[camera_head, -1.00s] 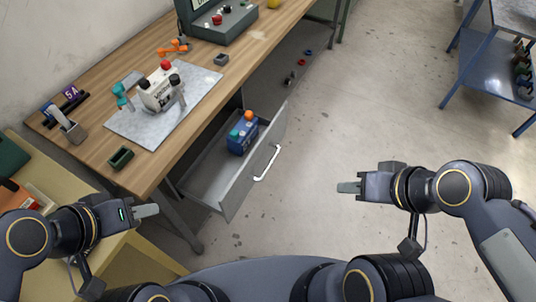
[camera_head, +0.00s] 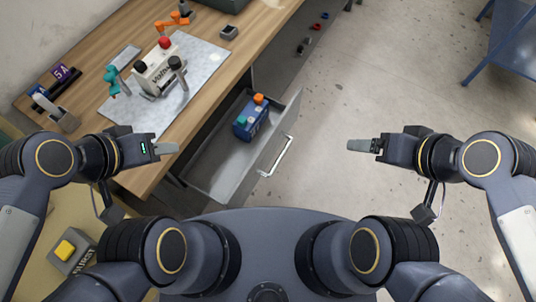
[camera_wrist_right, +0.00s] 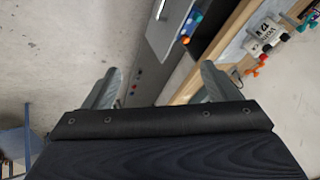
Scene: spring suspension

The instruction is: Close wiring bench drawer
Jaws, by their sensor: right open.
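The wiring bench (camera_head: 205,92) has a wooden top, and its grey drawer (camera_head: 236,180) is pulled out below the near edge. The drawer's front has a white bar handle (camera_head: 276,157). A blue box (camera_head: 251,122) with orange and teal parts on it is inside the drawer. My left gripper (camera_head: 168,148) is over the bench's near corner, left of the drawer; its jaw gap does not show clearly. My right gripper (camera_head: 358,145) is open and empty over the floor, right of the handle and apart from it. The right wrist view shows its spread fingers (camera_wrist_right: 155,88) and the drawer front (camera_wrist_right: 167,30).
On the bench top are a grey mat (camera_head: 205,62) with a white device (camera_head: 160,70), a teal clamp (camera_head: 112,80) and a small dark tray (camera_head: 228,33). A yellow-buttoned box (camera_head: 68,251) stands at lower left. A blue table (camera_head: 505,45) is at upper right. Floor between is clear.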

